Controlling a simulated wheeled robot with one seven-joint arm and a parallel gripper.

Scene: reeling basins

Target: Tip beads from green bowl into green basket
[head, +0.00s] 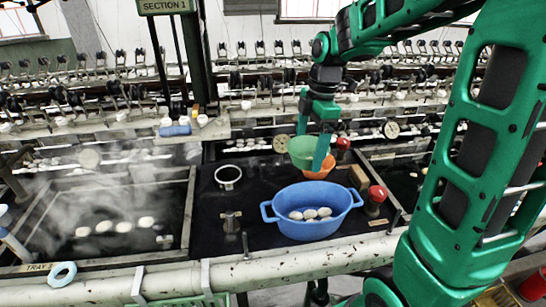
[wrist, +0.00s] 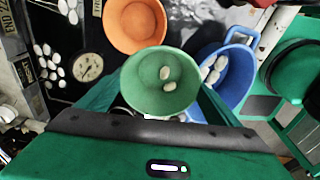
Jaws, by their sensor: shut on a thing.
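My gripper (head: 318,150) is shut on the green bowl (head: 301,153) and holds it above the dark bench. In the wrist view the green bowl (wrist: 150,98) sits between my two fingers, its opening towards the camera, with two pale oval beads (wrist: 167,80) in it. No green basket shows. The two-handled tub in view is blue (head: 308,228). It stands on the bench below and in front of my gripper, with several white oval pieces (head: 310,213) inside. In the wrist view the blue tub (wrist: 236,82) lies right of the bowl, partly hidden by my finger.
An orange bowl (head: 318,171) stands just behind the green one. A white-rimmed round cup (head: 228,177), a red-topped knob (head: 377,194) and a metal tap (head: 231,222) are on the bench. A steaming basin (head: 105,200) with white pieces lies left. Reeling machinery fills the back.

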